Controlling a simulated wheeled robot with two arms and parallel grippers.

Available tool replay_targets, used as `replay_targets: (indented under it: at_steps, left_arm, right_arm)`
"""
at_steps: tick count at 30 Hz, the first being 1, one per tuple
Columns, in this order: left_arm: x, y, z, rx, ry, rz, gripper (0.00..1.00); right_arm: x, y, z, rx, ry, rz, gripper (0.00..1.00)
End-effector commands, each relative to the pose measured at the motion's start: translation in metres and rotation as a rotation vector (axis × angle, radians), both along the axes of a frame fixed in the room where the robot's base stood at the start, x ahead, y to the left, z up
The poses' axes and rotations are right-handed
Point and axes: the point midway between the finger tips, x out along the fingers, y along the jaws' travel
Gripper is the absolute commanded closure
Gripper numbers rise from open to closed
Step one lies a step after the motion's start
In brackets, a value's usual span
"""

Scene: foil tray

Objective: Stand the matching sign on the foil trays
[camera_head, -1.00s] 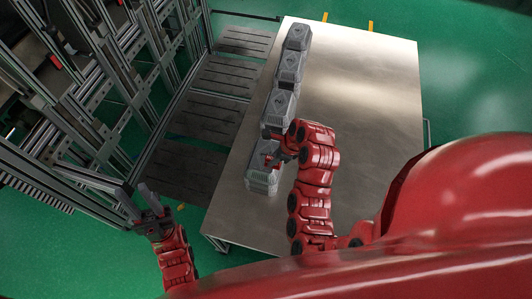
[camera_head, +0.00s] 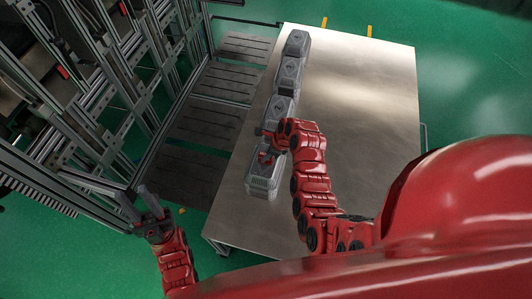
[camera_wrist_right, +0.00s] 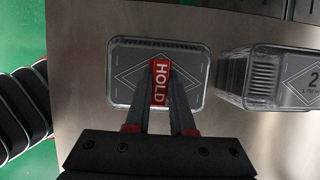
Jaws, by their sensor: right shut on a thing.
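Several grey foil trays with lids stand in a row on the metal table. The nearest foil tray (camera_head: 262,186) is also under my right gripper in the right wrist view (camera_wrist_right: 126,88), with a diamond outline on its lid. My right gripper (camera_wrist_right: 159,100) is shut on a red sign (camera_wrist_right: 160,82) reading HOLD, over that lid. I cannot tell whether the sign touches the lid. In the head view the right gripper (camera_head: 266,150) partly hides the sign. My left gripper (camera_head: 131,194) is open and empty, left of the table.
A neighbouring tray (camera_wrist_right: 280,78) marked 2 stands close on the right in the wrist view. Further trays (camera_head: 282,108) (camera_head: 290,72) (camera_head: 298,42) run to the far edge. The table (camera_head: 365,110) is bare to their right. A metal frame rack (camera_head: 110,90) stands left.

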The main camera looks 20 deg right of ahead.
Motion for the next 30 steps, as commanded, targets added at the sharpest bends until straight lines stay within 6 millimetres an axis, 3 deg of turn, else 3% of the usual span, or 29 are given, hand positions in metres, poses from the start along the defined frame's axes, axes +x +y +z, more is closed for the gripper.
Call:
replay_targets:
  at_steps: [7, 8, 12, 24, 30]
  left_arm:
    - [0.000, 0.000, -0.001, 0.000, 0.000, 0.000, 0.63]
    - [0.000, 0.000, -0.001, 0.000, 0.000, 0.000, 0.63]
    - [0.000, 0.000, -0.001, 0.000, 0.000, 0.000, 0.63]
    - [0.000, 0.000, -0.002, 0.000, 0.000, 0.000, 0.63]
    - [0.000, 0.000, -0.010, 0.000, 0.000, 0.000, 0.63]
  right_arm:
    - [0.000, 0.000, -0.002, 0.001, -0.001, 0.000, 1.00]
    - [0.000, 0.000, -0.002, 0.000, -0.001, 0.000, 0.75]
    - [0.000, 0.000, -0.002, 0.000, -0.001, 0.000, 0.50]
    - [0.000, -0.001, 0.002, 0.001, -0.002, 0.001, 0.48]
    - [-0.004, -0.007, 0.021, 0.000, -0.006, -0.001, 0.48]
